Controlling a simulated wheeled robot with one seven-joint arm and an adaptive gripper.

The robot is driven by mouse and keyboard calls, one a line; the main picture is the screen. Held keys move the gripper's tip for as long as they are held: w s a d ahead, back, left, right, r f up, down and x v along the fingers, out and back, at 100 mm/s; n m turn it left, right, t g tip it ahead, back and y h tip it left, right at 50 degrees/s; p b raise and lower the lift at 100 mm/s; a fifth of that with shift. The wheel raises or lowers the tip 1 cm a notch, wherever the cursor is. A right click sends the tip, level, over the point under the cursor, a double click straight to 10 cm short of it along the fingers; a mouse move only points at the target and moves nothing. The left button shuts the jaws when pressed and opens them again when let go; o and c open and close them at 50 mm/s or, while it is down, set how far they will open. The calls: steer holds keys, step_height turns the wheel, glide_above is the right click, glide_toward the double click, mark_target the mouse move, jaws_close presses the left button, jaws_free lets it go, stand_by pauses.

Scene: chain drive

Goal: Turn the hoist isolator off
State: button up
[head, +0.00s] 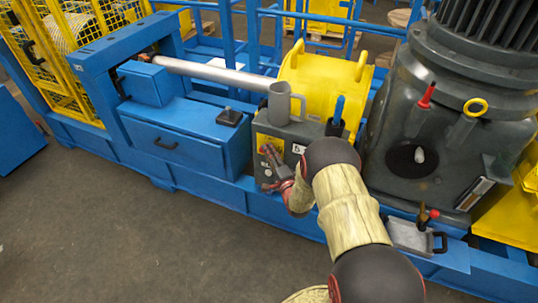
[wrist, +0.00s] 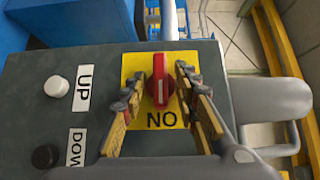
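The hoist isolator is a red rotary knob (wrist: 160,88) on a yellow plate (wrist: 133,64), on a dark grey control box (wrist: 30,105). The knob's white line runs roughly up and down in the wrist view, and black letters below it read "NO" there. My gripper (wrist: 160,78) is open, with one ridged finger on each side of the knob. Small gaps seem to remain; I cannot tell whether either finger touches it. In the head view my gripper (head: 268,160) is at the front of the grey box (head: 300,132) and hides much of the isolator.
A white button (wrist: 57,86) labelled UP and a black button (wrist: 45,156) labelled DOW, partly cut off, are on the box. A grey mug (head: 280,103) stands on top, near a dark holder with a blue-handled item (head: 338,108). A large grey motor housing (head: 425,120) stands to the right.

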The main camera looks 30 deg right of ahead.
steer(key=shift+c, duration=1.2)
steer(key=c, duration=0.4)
jaws_close()
